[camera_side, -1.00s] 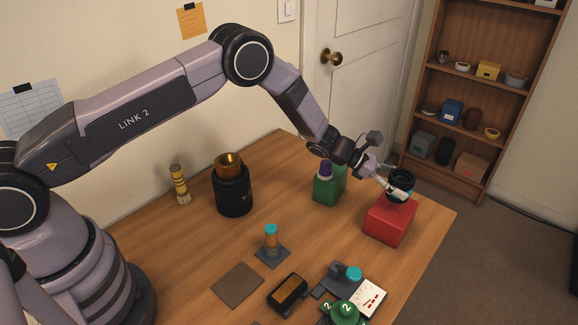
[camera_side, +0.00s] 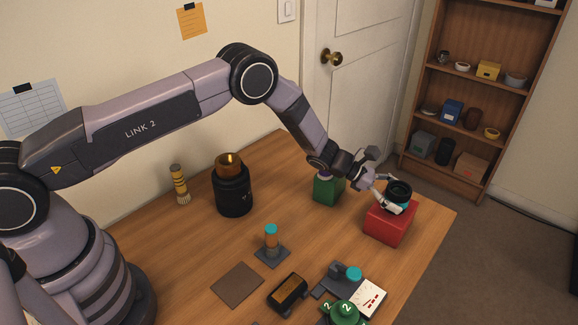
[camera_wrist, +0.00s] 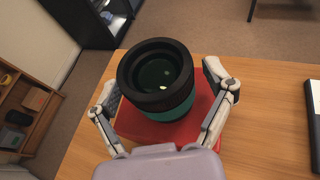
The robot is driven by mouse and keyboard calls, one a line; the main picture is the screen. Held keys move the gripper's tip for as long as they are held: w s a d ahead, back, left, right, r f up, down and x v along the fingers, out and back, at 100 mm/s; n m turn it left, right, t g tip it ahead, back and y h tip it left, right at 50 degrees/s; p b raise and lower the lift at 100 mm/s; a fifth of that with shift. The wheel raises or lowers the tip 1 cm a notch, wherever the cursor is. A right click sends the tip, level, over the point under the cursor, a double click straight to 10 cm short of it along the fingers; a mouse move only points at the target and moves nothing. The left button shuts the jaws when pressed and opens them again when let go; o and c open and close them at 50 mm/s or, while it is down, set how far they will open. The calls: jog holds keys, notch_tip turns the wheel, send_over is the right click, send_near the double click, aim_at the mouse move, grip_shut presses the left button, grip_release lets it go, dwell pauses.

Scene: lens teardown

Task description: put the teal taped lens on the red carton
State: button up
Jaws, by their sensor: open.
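The teal taped lens (camera_side: 398,193) is a short black cylinder with a teal band low on its side. It stands upright on top of the red carton (camera_side: 389,224), at the right of the table. The wrist view shows the lens (camera_wrist: 157,78) from above, its glass facing up, with the red carton (camera_wrist: 228,130) under it. My gripper (camera_side: 389,193) is open at the lens, with one finger on either side. In the wrist view my gripper (camera_wrist: 165,98) shows gaps between its fingers and the lens.
A green carton (camera_side: 328,190) stands just left of the red one, partly behind my wrist. A black cylinder with a copper top (camera_side: 233,190) and a brush (camera_side: 179,185) stand farther left. A teal-topped post (camera_side: 271,243), a dark box (camera_side: 288,291) and a white-faced meter (camera_side: 368,298) lie in front.

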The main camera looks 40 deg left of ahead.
jog(key=shift+r, duration=0.2)
jog(key=v, duration=1.1)
jog(key=s+a+r+m+g+y, duration=0.25)
jog(key=s+r+m, duration=0.45)
jog(key=r, duration=0.5)
jog(key=s+a+r+m+g+y, duration=0.1)
jog(key=s+a+r+m+g, duration=0.15)
jog(key=s+r+m, duration=0.6)
jog(key=s+a+r+m+t+y, duration=0.2)
jog(key=s+a, duration=0.5)
jog(key=s, duration=0.4)
jog(key=s+a+r+m+t+y, duration=0.3)
jog(key=s+a+r+m+y, duration=0.2)
jog(key=s, duration=0.7)
jog(key=a+y, duration=0.2)
jog(key=a, duration=0.1)
jog(key=shift+r, duration=0.4)
